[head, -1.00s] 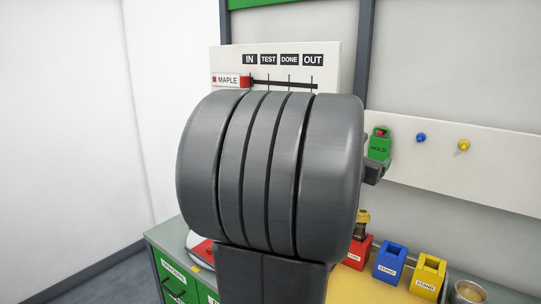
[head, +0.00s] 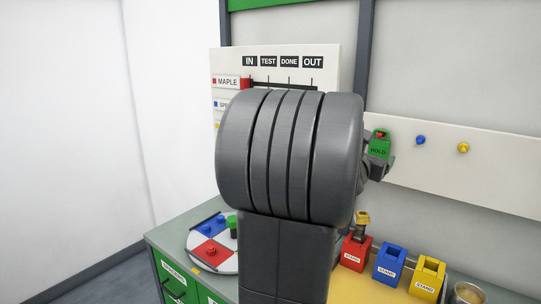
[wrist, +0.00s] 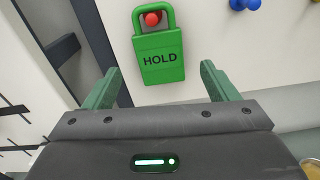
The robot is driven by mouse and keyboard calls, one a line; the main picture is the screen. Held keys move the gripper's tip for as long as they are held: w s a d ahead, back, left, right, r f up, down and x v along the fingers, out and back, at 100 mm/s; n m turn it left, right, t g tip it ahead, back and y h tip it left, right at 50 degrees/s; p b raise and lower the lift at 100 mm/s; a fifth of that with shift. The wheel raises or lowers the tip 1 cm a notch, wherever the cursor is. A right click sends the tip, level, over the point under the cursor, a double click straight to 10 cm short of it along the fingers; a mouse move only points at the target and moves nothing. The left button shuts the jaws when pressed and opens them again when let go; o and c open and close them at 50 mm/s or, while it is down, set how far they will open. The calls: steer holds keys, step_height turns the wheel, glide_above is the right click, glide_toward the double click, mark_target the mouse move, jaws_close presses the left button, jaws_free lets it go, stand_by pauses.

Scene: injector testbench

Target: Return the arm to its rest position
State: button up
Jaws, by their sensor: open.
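My arm's large grey joint fills the middle of the head view and hides much of the bench and board behind it. My gripper (wrist: 158,85) shows in the wrist view with its two green fingers spread apart and nothing between them. A green HOLD tag (wrist: 160,55) hangs on a red peg (wrist: 152,19) just beyond the fingertips, apart from them. In the head view the tag (head: 379,146) shows just right of my arm, and most of my gripper is hidden there.
A blue peg (head: 420,140) and a yellow peg (head: 463,147) are bare. Red (head: 355,252), blue (head: 391,262) and yellow (head: 428,276) stands line the bench, with a metal bowl (head: 468,293) beside them. A round red, blue and white plate (head: 228,264) lies left. A labelled board (head: 226,62) stands behind.

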mark_target(378, 147)
steer(key=p+x, duration=0.1)
steer(key=x, duration=0.3)
steer(key=shift+w, duration=0.1)
steer(key=shift+r+p, duration=0.65)
steer(key=shift+p, duration=0.35)
steer(key=v, duration=0.1)
steer(key=b+v, duration=0.1)
steer(key=shift+s+a+f, duration=0.1)
steer(key=shift+s+f, duration=0.15)
steer(key=shift+s, duration=0.05)
steer(key=shift+s+a+b, duration=0.3)
steer(key=shift+s+b, duration=0.05)
steer(key=shift+s, duration=0.05)
steer(key=shift+a+r, duration=0.1)
